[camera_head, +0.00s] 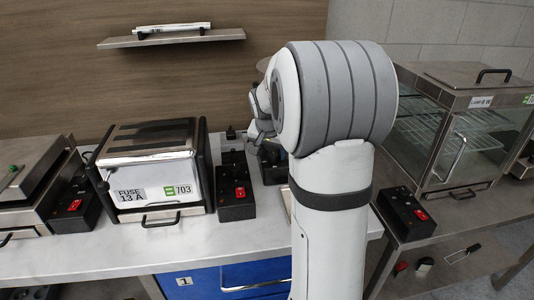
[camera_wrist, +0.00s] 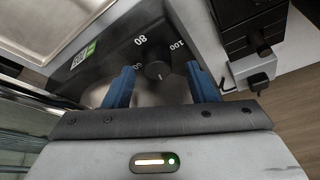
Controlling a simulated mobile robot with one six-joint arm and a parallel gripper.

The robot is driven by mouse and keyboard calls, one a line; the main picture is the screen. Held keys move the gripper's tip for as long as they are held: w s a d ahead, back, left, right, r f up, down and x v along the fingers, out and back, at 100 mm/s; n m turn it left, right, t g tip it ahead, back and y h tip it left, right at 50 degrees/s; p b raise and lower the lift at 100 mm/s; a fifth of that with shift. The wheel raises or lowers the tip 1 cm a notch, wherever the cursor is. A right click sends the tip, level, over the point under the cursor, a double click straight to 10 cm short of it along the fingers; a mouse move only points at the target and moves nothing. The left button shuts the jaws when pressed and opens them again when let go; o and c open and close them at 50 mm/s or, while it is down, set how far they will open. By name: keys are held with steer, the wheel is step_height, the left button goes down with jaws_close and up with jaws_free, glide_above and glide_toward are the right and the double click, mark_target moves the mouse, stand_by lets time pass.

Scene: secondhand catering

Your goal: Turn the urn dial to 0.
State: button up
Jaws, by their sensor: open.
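The urn dial (camera_wrist: 157,70) is a small black knob on a dark panel (camera_wrist: 112,50) in the wrist view. White numbers 60, 80 and 100 show around it. A small light mark shows on the knob's lower side in the picture, but I cannot tell exactly which number it faces. My gripper (camera_wrist: 163,82) is open, with one blue finger on each side of the knob. I see gaps between the fingers and the knob. In the head view my arm blocks the urn, and the dial and fingertips are hidden.
A toaster (camera_head: 152,168) labelled FUSE 13 A and 703 stands on the counter (camera_head: 110,258), left of my arm. A black box with a red switch (camera_head: 236,192) sits beside it. A glass display cabinet (camera_head: 462,135) stands right. A wall shelf (camera_head: 172,40) hangs above.

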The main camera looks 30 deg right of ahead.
steer(key=shift+w+d+f, duration=0.15)
steer(key=shift+f, duration=0.35)
steer(key=shift+c, duration=0.2)
steer(key=shift+r, duration=0.1)
steer(key=c, duration=0.9)
